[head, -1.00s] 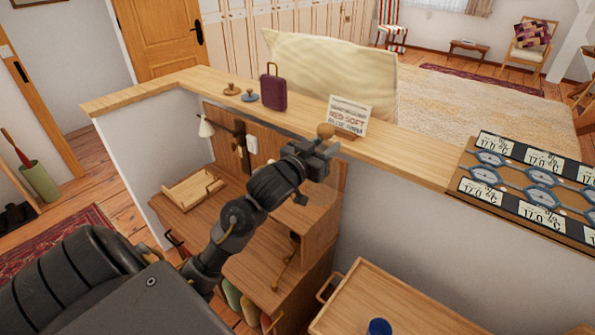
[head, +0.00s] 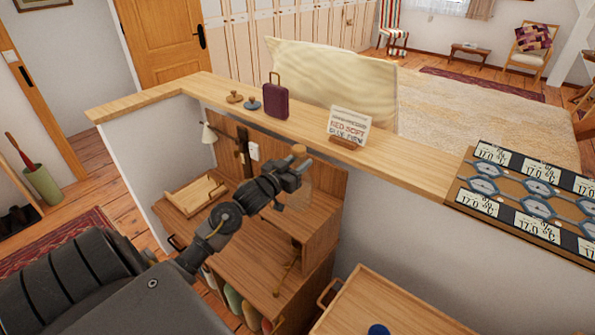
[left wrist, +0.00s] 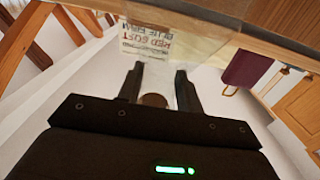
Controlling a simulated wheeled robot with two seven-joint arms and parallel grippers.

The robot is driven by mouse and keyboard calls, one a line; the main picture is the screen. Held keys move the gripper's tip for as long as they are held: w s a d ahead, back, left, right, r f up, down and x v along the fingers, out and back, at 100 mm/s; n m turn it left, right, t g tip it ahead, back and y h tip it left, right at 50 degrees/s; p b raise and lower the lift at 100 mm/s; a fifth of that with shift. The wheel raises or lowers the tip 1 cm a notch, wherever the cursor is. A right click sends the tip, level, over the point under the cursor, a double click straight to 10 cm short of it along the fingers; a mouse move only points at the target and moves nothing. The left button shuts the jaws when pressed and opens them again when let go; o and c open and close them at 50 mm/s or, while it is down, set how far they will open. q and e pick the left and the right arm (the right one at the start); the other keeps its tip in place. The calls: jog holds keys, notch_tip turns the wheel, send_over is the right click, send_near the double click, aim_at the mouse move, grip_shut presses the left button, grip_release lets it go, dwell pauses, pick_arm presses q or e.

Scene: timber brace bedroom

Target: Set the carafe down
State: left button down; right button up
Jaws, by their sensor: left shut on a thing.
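The carafe (head: 300,195) is a clear glass vessel, faint in the head view, with a round wooden stopper (head: 298,150) on top. My left gripper (head: 298,172) is shut on it just below the stopper. The glass shows in front of the wooden desk unit's upper shelf (head: 318,212); I cannot tell whether its base touches that surface. In the left wrist view, the brown round stopper (left wrist: 154,100) shows between the two fingers, and the glass is hard to make out. My right gripper is not in view.
A wooden ledge (head: 400,165) runs behind, bearing a sign (head: 349,128), a purple case (head: 276,103) and two small knobbed objects. A patterned board (head: 530,195) lies at its right. A wooden tray (head: 194,194) is on the desk's left. A trolley (head: 385,300) stands in front.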

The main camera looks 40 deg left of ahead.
pick_arm(q)
jog(key=shift+a+f, duration=0.25)
notch_tip(320, 180, down, 3)
jog(key=shift+r+p, duration=0.15)
jog(key=shift+p, duration=0.6)
jog(key=c, duration=1.3)
grip_release()
jog(key=shift+f, duration=0.25)
jog(key=o, duration=0.4)
jog(key=shift+d, duration=0.1)
jog(key=shift+c, duration=0.2)
jog(key=shift+r, duration=0.1)
